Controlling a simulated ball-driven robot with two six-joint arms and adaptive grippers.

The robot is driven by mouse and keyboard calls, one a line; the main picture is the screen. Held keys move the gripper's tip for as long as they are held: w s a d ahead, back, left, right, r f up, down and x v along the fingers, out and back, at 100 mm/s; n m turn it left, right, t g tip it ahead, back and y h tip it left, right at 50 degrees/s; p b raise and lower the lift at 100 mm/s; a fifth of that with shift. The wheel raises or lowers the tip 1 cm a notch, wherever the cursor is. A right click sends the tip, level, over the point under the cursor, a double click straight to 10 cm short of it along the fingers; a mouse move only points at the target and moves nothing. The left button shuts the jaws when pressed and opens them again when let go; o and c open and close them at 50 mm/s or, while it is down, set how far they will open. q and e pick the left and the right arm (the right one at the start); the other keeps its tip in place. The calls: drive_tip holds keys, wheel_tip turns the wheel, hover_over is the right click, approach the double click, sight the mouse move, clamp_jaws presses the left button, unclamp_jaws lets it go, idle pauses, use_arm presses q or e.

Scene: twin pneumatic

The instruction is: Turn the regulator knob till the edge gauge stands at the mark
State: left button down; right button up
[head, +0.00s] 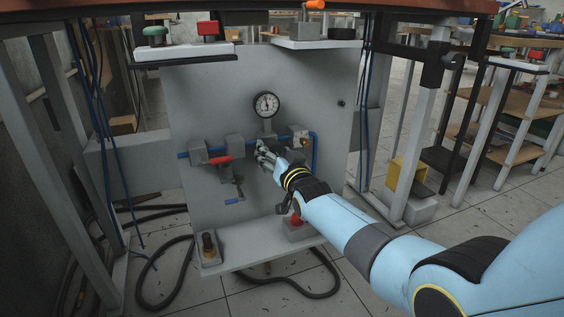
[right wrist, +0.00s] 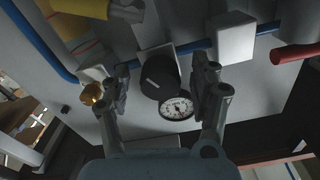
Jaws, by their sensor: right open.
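A round gauge (head: 266,105) with a white dial and black rim stands on the grey panel (head: 205,105). It also shows in the right wrist view (right wrist: 177,107); its needle is too small to read against a mark. A dark round knob (right wrist: 158,78) with a pale line on its face lies between my right gripper's spread fingers in the wrist view. I cannot tell whether either finger touches it. My right gripper (head: 264,157) is open in front of the panel, below the gauge, and hides the knob in the head view. My left gripper is out of view.
A blue pipe (head: 313,150) runs across the panel, with a red lever (head: 219,160) at left and a brass fitting (right wrist: 92,95) near its end. A shelf below carries a red button (head: 296,219). Dark hoses (head: 165,272) lie on the floor.

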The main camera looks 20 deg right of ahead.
sight(276, 151)
drive_tip(key=s, duration=1.1)
drive_tip(key=shift+s+d, duration=0.2)
drive_tip(key=shift+s, duration=0.05)
idle(1.3)
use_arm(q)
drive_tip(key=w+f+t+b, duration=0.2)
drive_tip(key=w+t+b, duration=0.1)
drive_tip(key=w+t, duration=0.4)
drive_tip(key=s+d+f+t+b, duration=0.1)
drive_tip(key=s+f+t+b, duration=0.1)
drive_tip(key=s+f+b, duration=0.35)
use_arm(e)
drive_tip(key=w, duration=0.6)
drive_tip(key=shift+w+r, duration=0.25)
drive_tip(key=shift+w, duration=0.05)
drive_tip(key=w+b, duration=0.1)
drive_tip(key=w, duration=0.4)
drive_tip(key=shift+a, duration=0.1)
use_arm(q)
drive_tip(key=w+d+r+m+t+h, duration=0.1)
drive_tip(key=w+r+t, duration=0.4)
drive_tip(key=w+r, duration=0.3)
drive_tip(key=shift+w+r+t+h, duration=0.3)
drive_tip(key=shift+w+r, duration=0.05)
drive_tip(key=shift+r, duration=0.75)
use_arm(e)
drive_tip(key=shift+w, duration=0.25)
